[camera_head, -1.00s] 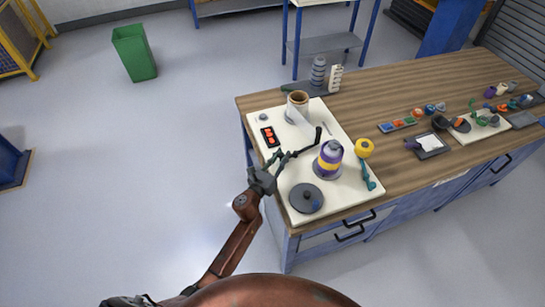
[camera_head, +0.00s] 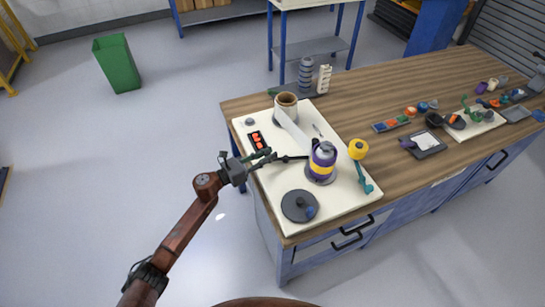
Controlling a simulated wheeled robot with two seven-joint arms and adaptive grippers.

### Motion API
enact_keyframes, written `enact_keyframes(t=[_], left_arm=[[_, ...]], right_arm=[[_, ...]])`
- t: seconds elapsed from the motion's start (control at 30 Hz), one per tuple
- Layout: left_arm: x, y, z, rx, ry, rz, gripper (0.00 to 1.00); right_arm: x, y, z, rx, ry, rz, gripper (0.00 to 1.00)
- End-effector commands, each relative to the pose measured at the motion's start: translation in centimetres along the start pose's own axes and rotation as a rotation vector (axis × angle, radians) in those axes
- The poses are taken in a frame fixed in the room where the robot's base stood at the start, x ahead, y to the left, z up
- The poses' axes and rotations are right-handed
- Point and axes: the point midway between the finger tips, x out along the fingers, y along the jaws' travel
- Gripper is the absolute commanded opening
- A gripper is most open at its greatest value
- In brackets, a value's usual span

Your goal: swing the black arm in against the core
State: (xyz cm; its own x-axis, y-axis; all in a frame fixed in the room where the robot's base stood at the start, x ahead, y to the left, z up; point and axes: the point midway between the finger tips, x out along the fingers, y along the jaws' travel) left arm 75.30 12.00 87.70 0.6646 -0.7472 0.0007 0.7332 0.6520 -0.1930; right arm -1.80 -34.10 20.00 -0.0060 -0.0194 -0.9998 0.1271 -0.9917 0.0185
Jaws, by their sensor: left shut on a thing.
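My left gripper (camera_head: 262,158) reaches in from the left over the edge of the white board (camera_head: 270,180). It is shut on the near end of the thin black arm (camera_head: 290,158). The arm points right, and its far end reaches the purple and yellow core (camera_head: 322,163); I cannot tell whether it touches. The core stands upright on a grey disc. A white strip (camera_head: 295,131) runs from a brown roll (camera_head: 286,99) at the back toward the core. My right gripper is not in view.
A dark round disc (camera_head: 301,206) lies at the board's front. Grey and white stacks (camera_head: 305,77) stand behind. Small parts trays (camera_head: 428,145) lie to the right. Bare wood lies between.

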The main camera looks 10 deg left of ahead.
Motion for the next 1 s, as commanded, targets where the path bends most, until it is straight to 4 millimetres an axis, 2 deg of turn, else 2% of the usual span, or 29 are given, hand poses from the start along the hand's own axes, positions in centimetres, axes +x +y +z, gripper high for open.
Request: enact_keyframes(t=[0.37, 0.4, 0.63, 0.87, 1.0], left_arm=[[-0.07, 0.18, 0.09, 0.002, 0.001, 0.001, 0.00], [-0.07, 0.18, 0.09, 0.002, 0.000, 0.001, 0.23], [-0.07, 0.14, 0.08, 0.002, 0.000, 0.001, 0.38], [-0.08, 0.11, 0.07, 0.001, 0.000, 0.000, 0.38], [-0.76, 0.16, -0.01, 0.001, 0.001, 0.001, 0.38]], right_arm=[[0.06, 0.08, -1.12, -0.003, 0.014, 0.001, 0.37], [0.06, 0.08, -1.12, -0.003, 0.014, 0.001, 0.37], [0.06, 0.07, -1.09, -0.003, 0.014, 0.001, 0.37], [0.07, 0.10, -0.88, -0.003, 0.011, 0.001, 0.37], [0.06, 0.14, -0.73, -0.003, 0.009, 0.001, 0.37]])
